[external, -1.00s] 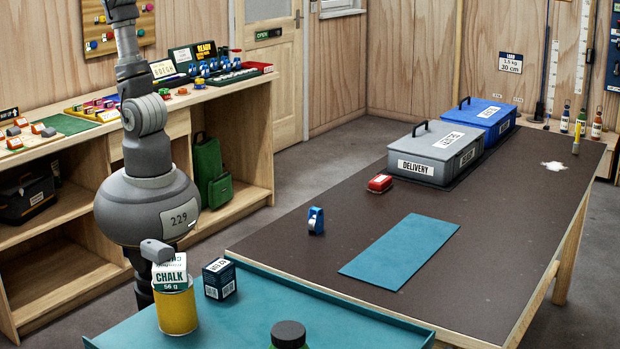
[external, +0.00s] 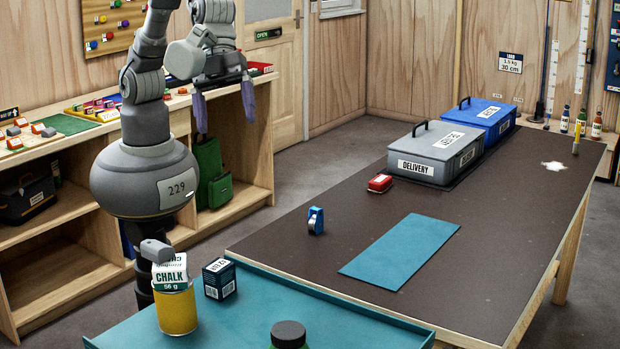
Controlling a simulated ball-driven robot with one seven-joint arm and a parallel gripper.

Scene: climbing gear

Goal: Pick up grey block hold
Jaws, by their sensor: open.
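A small grey block (external: 156,250) with rounded edges shows at the lower left, and it looks like the grey block hold. It appears to rest on or just behind the white and green chalk box (external: 170,271), which stands on a yellow can (external: 177,310). Its exact support is hard to tell. My gripper (external: 224,112) is open and empty, with its purple fingers pointing down in front of the shelf bench. It is in the air, above and to the right of the grey block and well apart from it.
A dark blue box (external: 219,278) stands right of the can on the teal tray table (external: 250,300). A dark-lidded jar (external: 289,335) is at the front. The brown table (external: 330,255) holds a blue tape dispenser (external: 316,221), a teal mat (external: 400,252) and a grey delivery case (external: 432,158).

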